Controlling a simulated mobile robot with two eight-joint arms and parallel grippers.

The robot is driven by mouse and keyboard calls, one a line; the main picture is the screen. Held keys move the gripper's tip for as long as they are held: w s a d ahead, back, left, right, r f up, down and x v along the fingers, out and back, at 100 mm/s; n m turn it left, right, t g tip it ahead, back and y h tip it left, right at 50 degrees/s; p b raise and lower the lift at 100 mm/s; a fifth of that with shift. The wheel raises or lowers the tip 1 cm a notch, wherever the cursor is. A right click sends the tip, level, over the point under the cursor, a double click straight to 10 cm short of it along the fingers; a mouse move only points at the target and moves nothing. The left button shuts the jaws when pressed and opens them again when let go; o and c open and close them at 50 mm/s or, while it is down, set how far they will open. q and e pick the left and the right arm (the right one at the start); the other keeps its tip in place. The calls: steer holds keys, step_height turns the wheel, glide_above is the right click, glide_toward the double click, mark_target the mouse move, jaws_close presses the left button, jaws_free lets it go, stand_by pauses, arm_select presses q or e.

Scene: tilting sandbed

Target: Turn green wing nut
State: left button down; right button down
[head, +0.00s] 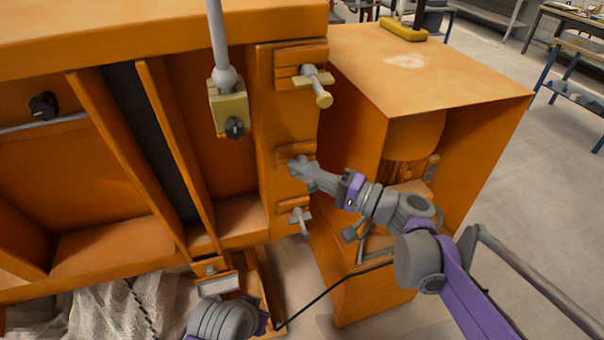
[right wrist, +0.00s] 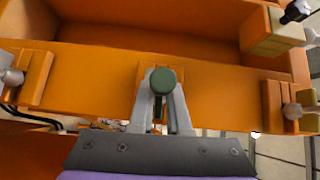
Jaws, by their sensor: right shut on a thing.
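The green wing nut (right wrist: 163,80) shows as a dark green round end in the middle of the right wrist view. It sits at the orange end board of the sandbed. My right gripper (right wrist: 162,98) is shut on it, one grey finger on each side.
On the same board are a clamp with a pale yellow-ended handle (head: 311,82) above and a grey wing nut (head: 300,218) below. A yellow block with a black knob (head: 230,108) hangs from a grey rod. An orange cabinet (head: 440,70) stands close to the right.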

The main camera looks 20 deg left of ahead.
steer(key=c, duration=1)
jaws_free()
steer(key=shift+w+d+r, duration=0.1)
steer(key=shift+w, duration=0.1)
steer(key=shift+o, duration=0.2)
steer(key=b+v, duration=0.1)
steer(key=v, duration=0.9)
steer(key=shift+d, duration=0.35)
steer(key=s+d+f+h+p, duration=0.1)
steer(key=s+d+f+h, duration=0.2)
steer(key=s+f+h, duration=0.3)
steer(key=s+d+f+h, duration=0.3)
steer(key=s+f+h, duration=0.15)
steer(key=f, duration=0.35)
steer(key=s+d+f+t+h, duration=0.1)
steer(key=s+d+f+h, duration=0.2)
steer(key=d, duration=0.4)
steer(key=s+d+f+h, duration=0.4)
steer(key=d+f+h, duration=0.1)
steer(key=d, duration=0.3)
steer(key=shift+s+f+t+p, duration=0.25)
steer(key=shift+s+t+p, duration=0.05)
steer(key=shift+t+p, duration=0.1)
